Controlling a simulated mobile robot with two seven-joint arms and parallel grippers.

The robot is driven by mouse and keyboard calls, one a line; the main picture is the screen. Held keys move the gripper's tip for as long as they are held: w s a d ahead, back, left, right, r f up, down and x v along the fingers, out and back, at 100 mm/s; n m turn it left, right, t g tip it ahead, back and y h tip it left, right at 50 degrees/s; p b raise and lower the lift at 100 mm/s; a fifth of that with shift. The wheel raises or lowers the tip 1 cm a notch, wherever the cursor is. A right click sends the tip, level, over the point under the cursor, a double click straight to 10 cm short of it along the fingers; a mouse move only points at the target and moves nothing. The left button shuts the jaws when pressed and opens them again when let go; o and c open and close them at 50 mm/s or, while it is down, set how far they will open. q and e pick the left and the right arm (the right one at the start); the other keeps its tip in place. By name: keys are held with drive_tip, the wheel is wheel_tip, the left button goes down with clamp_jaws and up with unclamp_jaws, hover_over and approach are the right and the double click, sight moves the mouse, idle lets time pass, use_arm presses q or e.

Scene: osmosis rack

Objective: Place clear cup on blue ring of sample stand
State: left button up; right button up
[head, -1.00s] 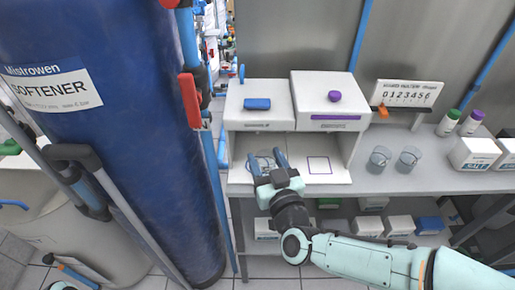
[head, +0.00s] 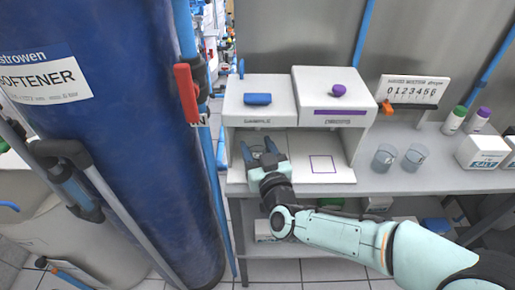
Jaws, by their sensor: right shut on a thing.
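The sample stand (head: 233,135) is the white left bay on the bench, with a blue block (head: 257,99) on top and a label on its front edge. My right gripper (head: 259,149) reaches into this bay, its fingers pointing away from me. It is shut on the clear cup (head: 260,158), which shows only faintly between the fingers, low over the bay floor. I cannot tell whether the cup touches the floor. The blue ring is not discernible; the gripper and cup cover that part of the floor. My left gripper is not in view.
The right bay has a purple knob (head: 339,90) and an empty purple square outline (head: 322,164). Two clear beakers (head: 385,157) (head: 415,156) stand to the right. A counter sign (head: 412,91), capped bottles (head: 454,120) and white boxes (head: 482,152) stand farther right. A blue softener tank (head: 140,150) is close on the left.

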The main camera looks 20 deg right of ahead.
drive_tip(key=shift+f, duration=0.15)
drive_tip(key=o, duration=1)
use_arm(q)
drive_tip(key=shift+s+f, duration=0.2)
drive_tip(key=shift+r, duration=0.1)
use_arm(e)
drive_tip(key=shift+s+r, duration=0.1)
drive_tip(key=shift+r, duration=0.15)
drive_tip(key=s, duration=0.3)
drive_tip(key=shift+p, duration=0.35)
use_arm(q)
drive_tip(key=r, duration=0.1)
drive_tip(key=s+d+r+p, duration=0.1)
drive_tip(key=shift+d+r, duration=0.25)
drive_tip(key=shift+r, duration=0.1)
use_arm(e)
drive_tip(key=s, duration=0.8)
drive_tip(key=shift+s+d+f, duration=0.1)
drive_tip(key=shift+s+d, duration=0.1)
drive_tip(key=shift+s, duration=0.2)
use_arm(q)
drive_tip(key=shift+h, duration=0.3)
